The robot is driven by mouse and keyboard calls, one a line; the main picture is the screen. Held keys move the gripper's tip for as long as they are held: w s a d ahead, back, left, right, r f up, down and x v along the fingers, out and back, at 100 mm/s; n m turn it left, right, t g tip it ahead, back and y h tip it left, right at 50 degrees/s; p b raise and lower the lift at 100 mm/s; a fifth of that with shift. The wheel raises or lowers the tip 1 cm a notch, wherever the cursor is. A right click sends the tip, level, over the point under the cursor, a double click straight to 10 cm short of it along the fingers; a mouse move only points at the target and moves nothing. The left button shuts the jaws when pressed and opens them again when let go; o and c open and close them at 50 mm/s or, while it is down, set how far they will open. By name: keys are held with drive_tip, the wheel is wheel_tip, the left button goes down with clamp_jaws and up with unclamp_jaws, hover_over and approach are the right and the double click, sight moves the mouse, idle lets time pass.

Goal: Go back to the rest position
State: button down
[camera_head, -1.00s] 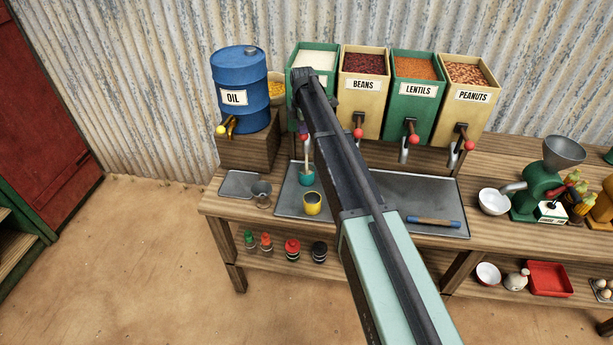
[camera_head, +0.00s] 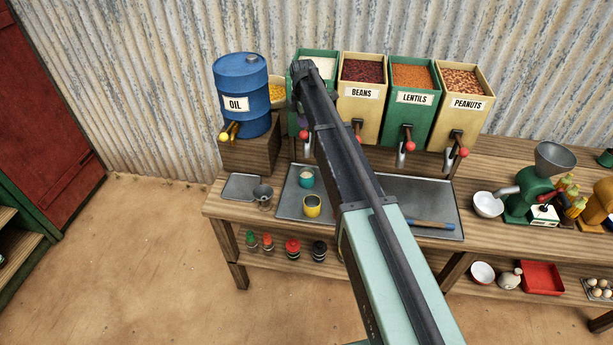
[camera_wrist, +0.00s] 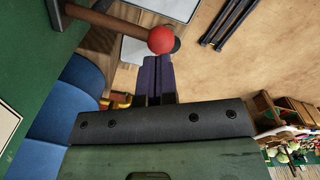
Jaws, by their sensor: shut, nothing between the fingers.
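My gripper (camera_wrist: 158,75) is shut, its two purple fingers together with nothing between them. In the wrist view the red lever knob (camera_wrist: 162,40) of the green bin lies just past the fingertips; I cannot tell whether they touch. In the head view my arm reaches up to the leftmost green bin (camera_head: 319,66) and hides most of my gripper. A teal cup (camera_head: 306,180) with pale contents stands on the metal tray (camera_head: 287,206) below that bin. A yellow cup (camera_head: 312,208) stands in front of it.
The blue oil drum (camera_head: 241,98) stands on a wooden block close left of my gripper. The beans (camera_head: 362,93), lentils (camera_head: 413,98) and peanuts (camera_head: 466,103) bins stand to the right, with red-knobbed levers. A small metal pan (camera_head: 242,187) lies on the table. The floor in front is clear.

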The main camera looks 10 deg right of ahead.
idle(0.3)
drive_tip(key=m, duration=0.3)
drive_tip(key=shift+s, duration=0.35)
drive_tip(key=s+f+m+b, duration=0.4)
drive_tip(key=s+m, duration=0.1)
drive_tip(key=s, duration=0.7)
drive_tip(key=s+f+m+b, duration=0.4)
drive_tip(key=s+m, duration=0.2)
drive_tip(key=s, duration=0.7)
drive_tip(key=s+f+m+b, duration=0.5)
drive_tip(key=s, duration=0.7)
drive_tip(key=shift+s+m, duration=0.15)
drive_tip(key=shift+m, duration=0.25)
